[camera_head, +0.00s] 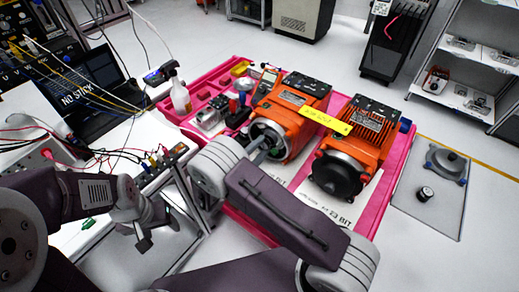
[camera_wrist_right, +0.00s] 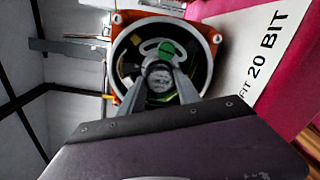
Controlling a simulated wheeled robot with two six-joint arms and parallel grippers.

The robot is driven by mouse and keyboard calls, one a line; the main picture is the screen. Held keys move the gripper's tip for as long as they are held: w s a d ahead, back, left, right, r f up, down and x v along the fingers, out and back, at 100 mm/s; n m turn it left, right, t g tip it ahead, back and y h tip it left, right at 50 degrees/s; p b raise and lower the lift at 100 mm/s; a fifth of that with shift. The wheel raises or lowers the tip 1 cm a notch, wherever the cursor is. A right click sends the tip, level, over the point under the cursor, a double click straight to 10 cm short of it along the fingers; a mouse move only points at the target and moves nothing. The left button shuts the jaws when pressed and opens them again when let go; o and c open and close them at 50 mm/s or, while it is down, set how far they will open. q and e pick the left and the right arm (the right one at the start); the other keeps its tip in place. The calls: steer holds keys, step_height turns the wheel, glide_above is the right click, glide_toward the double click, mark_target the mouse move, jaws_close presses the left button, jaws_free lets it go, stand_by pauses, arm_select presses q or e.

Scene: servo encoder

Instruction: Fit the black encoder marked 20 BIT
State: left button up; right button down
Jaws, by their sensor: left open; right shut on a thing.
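The left orange motor (camera_head: 285,122) lies on the pink cart with its round end open, above the sheet marked FIT 20 BIT. My right gripper (camera_head: 262,150) reaches to that open end. In the right wrist view, its fingers (camera_wrist_right: 162,84) are closed on a small round dark-rimmed part, apparently the black encoder (camera_wrist_right: 158,72); no marking on it is readable. It sits in front of the middle of the open housing (camera_wrist_right: 127,50). Whether it touches the shaft is hidden. My left gripper (camera_head: 143,228) is open and empty, off the cart's left side.
A second orange motor (camera_head: 362,135) with a dark round end stands to the right by the 23 BIT sheet. A grey board (camera_head: 410,205) at right holds a grey cover (camera_head: 446,162) and small black cylinder (camera_head: 425,193). A bottle (camera_head: 180,97) and tools crowd the cart's back left.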

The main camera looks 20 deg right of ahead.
steer(key=shift+w+d, duration=0.2)
steer(key=shift+d, duration=0.05)
stand_by(0.4)
steer(key=c, duration=0.8)
jaws_free()
steer(key=shift+c, duration=0.4)
steer(key=b+v, duration=0.1)
steer(key=v, duration=0.6)
steer(key=shift+s+a, duration=0.15)
steer(key=shift+a, duration=0.05)
